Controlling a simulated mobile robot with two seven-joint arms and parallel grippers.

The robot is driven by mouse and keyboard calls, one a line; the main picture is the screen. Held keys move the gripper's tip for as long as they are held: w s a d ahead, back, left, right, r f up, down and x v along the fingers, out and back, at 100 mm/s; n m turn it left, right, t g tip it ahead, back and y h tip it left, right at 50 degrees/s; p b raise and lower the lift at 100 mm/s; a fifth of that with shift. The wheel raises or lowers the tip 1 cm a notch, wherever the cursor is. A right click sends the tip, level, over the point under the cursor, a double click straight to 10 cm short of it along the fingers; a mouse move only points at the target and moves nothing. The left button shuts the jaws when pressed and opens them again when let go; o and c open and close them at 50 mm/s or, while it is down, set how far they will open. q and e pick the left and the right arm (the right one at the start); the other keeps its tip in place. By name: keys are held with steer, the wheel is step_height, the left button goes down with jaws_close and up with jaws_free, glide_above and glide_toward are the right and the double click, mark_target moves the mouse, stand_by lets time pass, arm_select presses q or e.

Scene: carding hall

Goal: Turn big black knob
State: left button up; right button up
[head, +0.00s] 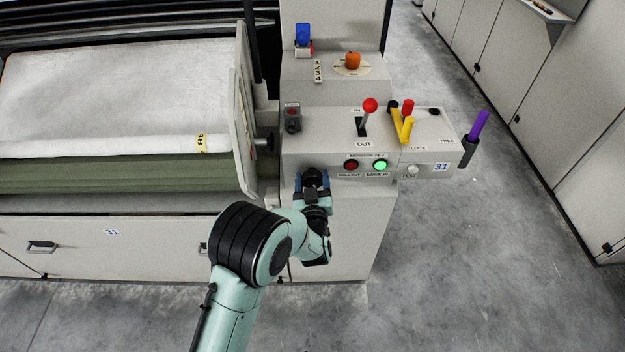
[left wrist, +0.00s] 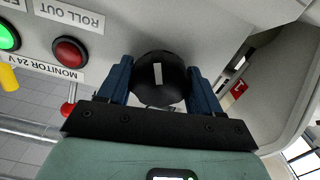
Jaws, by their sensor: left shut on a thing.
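The big black knob (left wrist: 160,85) sits on the pale front face of the machine's control box, with a white mark on its face. In the left wrist view it lies between the two blue fingers of my left gripper (left wrist: 160,92), which is shut on it. In the head view my left gripper (head: 312,182) reaches up to the knob, below and left of the red and green lights; the gripper largely hides the knob there. My right gripper is not in view.
A red light (head: 351,165) and a lit green light (head: 380,165) are right of the knob. A purple-handled tool (head: 479,124) stands at the box's right end. Grey floor lies open to the right.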

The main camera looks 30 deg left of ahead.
arm_select(q)
steer(key=o, duration=1)
steer(key=shift+r, duration=0.3)
steer(key=shift+f, duration=0.1)
steer(key=shift+s+d, duration=0.1)
steer(key=shift+s, duration=0.05)
steer(key=p+v, duration=0.1)
steer(key=v, duration=1.2)
